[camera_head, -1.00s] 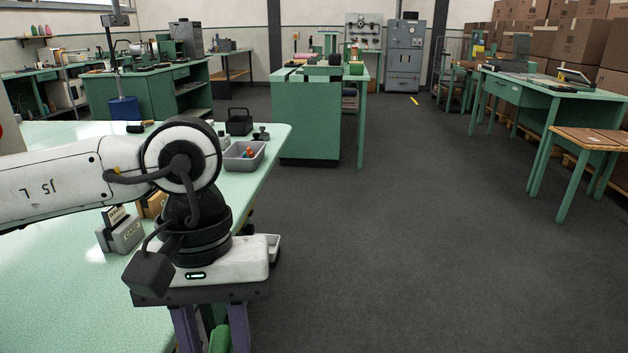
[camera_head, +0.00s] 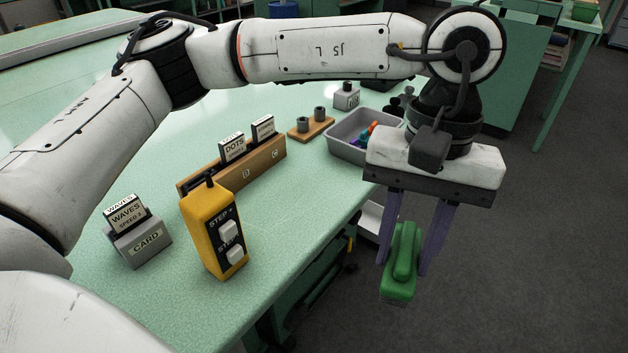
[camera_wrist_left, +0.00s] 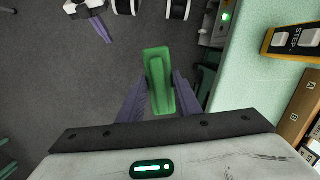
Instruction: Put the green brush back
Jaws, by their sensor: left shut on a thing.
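The green brush (camera_head: 403,255) is held between the purple fingers of my left gripper (camera_head: 406,268), which is shut on it. It hangs over the floor, just off the table's right edge, with a paler strip at its lower end. In the left wrist view the brush (camera_wrist_left: 158,80) sticks out beyond the fingertips of my left gripper (camera_wrist_left: 160,98), apart from the table. A gripper with purple fingers (camera_wrist_left: 100,28), seemingly my right one, shows small at the top left there; its opening is unclear.
A pale tray (camera_head: 372,222) sits at the table's side, partly behind the left finger. On the green table (camera_head: 300,235) stand a yellow step box (camera_head: 213,232), a grey card holder (camera_head: 140,243), a wooden card rack (camera_head: 250,165) and a grey bin (camera_head: 350,130) of coloured pieces.

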